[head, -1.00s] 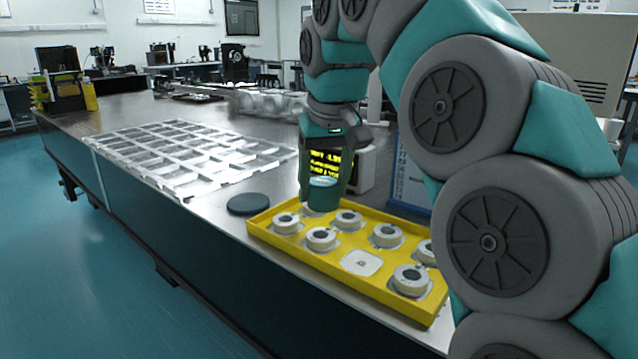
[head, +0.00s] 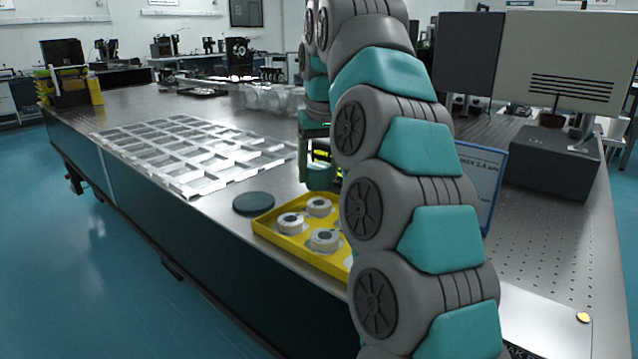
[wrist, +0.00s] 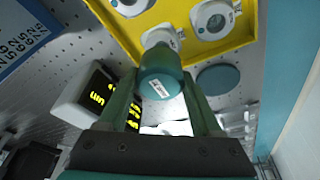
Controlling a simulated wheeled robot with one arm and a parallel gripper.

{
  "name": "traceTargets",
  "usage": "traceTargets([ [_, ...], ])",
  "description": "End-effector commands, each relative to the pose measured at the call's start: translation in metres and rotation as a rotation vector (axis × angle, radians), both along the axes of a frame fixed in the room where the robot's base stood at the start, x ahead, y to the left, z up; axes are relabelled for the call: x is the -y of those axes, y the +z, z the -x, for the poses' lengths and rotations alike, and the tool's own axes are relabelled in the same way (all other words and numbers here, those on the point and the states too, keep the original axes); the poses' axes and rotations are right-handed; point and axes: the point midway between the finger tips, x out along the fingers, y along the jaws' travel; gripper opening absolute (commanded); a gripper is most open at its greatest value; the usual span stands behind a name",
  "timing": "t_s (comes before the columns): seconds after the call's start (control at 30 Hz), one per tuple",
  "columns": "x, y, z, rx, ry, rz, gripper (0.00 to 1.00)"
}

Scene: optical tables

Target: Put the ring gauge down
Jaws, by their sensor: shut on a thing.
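My gripper (head: 318,180) is shut on a teal cylinder with a white label, which I take to be the ring gauge (wrist: 160,82). It sits between the two green fingers (wrist: 158,108) in the wrist view and also shows in the head view (head: 319,177). The gripper is above the bench near the far edge of a yellow tray (head: 268,234). Pale rings (head: 323,240) sit in the tray. One of them (wrist: 160,38) shows just past the held cylinder in the wrist view; whether they touch cannot be told. My arm hides much of the tray.
A dark green disc (head: 253,202) lies on the bench left of the tray. A pale compartment grid (head: 190,150) covers the bench further left. A box with a lit yellow display (wrist: 92,96) stands close to the gripper. A blue-edged panel (head: 488,178) stands right of my arm.

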Motion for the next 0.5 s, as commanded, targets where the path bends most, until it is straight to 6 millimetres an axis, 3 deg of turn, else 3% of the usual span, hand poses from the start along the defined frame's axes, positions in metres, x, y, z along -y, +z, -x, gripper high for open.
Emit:
traceTargets([
  [0.17,0.000,-0.020,0.001,-0.002,0.003,-0.002,0.00],
  [0.5,0.000,-0.035,0.001,0.000,0.001,0.000,0.00],
])
